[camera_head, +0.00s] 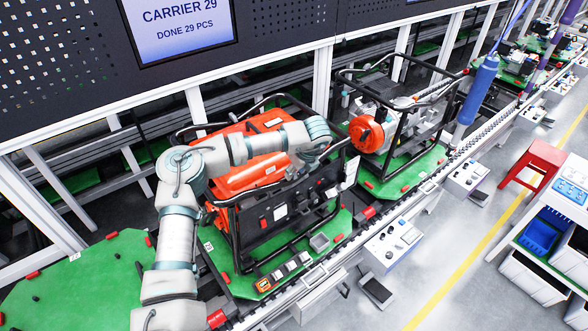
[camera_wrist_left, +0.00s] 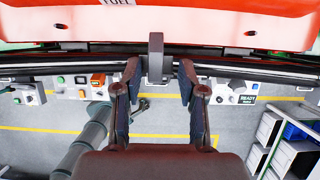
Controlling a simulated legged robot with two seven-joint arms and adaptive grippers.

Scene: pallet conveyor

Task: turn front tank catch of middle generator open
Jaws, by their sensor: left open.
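The generator (camera_head: 285,215) with an orange-red tank (camera_head: 240,178) and black tube frame stands on a green pallet in the head view. My left arm reaches across its top, and its gripper is hidden there behind the wrist. In the left wrist view the red tank (camera_wrist_left: 215,20) with a FUEL label fills the top. A grey upright catch (camera_wrist_left: 155,57) stands at the tank's lower edge, by the black frame tube. My left gripper (camera_wrist_left: 158,78) is open, with one fingertip on each side of the catch and a visible gap on both sides. My right gripper is not in view.
Another framed generator (camera_head: 400,115) stands further along the conveyor. An empty-looking green pallet (camera_head: 80,285) lies at lower left. A control box (camera_head: 393,245), red stool (camera_head: 533,165) and bin shelf are on the right. A blue hanging tool (camera_head: 478,90) is at upper right.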

